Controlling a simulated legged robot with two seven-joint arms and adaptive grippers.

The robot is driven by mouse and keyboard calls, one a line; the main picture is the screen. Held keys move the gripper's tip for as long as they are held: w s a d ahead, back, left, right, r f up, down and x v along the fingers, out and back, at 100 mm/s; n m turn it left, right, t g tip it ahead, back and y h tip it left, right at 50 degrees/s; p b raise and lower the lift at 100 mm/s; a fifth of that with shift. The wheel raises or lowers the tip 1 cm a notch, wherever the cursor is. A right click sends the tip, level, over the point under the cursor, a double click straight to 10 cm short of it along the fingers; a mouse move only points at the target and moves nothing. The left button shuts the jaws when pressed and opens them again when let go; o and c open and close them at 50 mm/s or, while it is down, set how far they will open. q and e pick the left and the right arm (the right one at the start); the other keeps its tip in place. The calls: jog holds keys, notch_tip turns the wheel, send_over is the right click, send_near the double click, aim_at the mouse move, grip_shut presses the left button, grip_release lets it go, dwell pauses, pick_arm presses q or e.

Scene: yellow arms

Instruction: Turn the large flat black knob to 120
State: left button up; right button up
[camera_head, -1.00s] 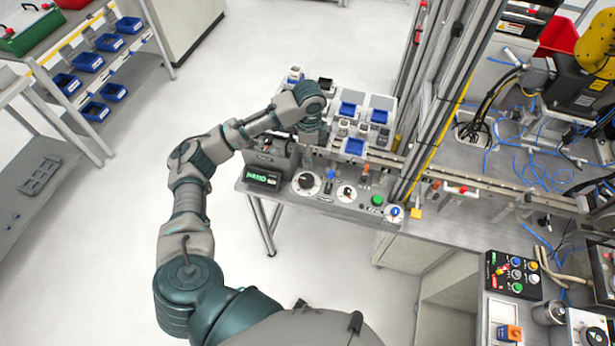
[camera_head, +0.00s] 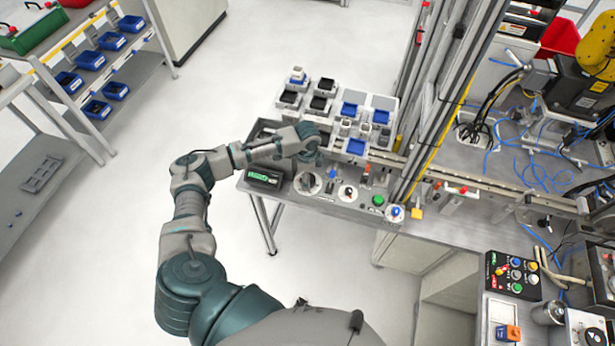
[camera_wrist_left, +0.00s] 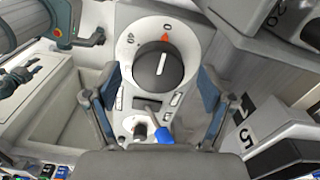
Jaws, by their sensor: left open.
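The large flat black knob (camera_wrist_left: 158,65) fills the upper middle of the left wrist view, on a round white dial plate (camera_wrist_left: 127,45). An orange mark sits at the 0, and the knob's white line points near it. A number left of the 0 looks like 60. In the head view the knob (camera_head: 307,183) shows at the left of the grey panel. My left gripper (camera_wrist_left: 160,80) is open, with one finger either side of the knob in the picture. I cannot tell whether it touches. In the head view my left gripper (camera_head: 309,161) is just above the dial.
A blue-handled switch (camera_wrist_left: 163,135) is beside the dial.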

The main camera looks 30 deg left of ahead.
pick_arm(q)
jog(key=shift+d+f, duration=0.1)
jog(key=shift+f, duration=0.45)
